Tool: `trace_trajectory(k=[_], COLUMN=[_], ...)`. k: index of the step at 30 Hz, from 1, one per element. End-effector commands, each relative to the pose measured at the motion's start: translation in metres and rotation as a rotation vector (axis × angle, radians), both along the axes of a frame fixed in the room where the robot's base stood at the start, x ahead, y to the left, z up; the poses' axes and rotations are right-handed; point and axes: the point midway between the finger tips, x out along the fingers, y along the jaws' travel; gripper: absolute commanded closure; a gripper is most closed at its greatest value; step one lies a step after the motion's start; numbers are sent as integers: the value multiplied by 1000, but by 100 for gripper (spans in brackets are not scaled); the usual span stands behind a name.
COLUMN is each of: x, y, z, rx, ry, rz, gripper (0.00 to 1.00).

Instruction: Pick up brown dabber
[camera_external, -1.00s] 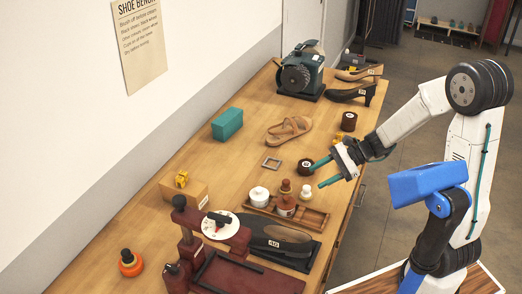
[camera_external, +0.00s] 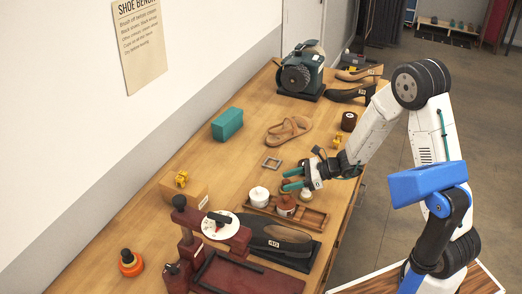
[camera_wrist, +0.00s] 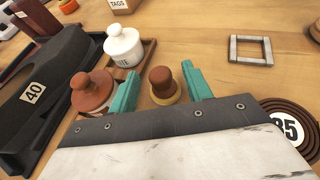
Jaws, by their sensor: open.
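The brown dabber (camera_wrist: 161,80), with a rounded brown top and a tan base, stands upright in the wrist view. It is between the teal fingers of my gripper (camera_wrist: 160,88), with gaps visible on both sides. A brown lidded jar (camera_wrist: 92,92) is just left of the left finger in the wrist view. A white lidded jar (camera_wrist: 123,46) stands beyond it.
A cream dabber (camera_external: 306,195) stands close to my gripper. A dark shoe (camera_external: 275,238) lies in front of the tray. A metal square frame (camera_external: 272,163) and a sandal (camera_external: 289,130) lie farther back. A coiled roll marked 85 (camera_wrist: 288,128) is at right.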

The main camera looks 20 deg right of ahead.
Motion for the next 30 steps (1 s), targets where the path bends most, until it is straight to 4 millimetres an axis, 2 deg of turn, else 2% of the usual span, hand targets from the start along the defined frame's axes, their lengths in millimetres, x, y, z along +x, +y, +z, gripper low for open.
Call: trace_trajectory(k=[8, 13, 24, 30], x=[1, 1, 1, 1], y=[3, 3, 3, 3], z=[-1, -1, 0, 15], rx=[1, 1, 1, 2], ry=[-1, -1, -1, -4], rz=[-1, -1, 0, 0], gripper=[51, 98, 98, 98])
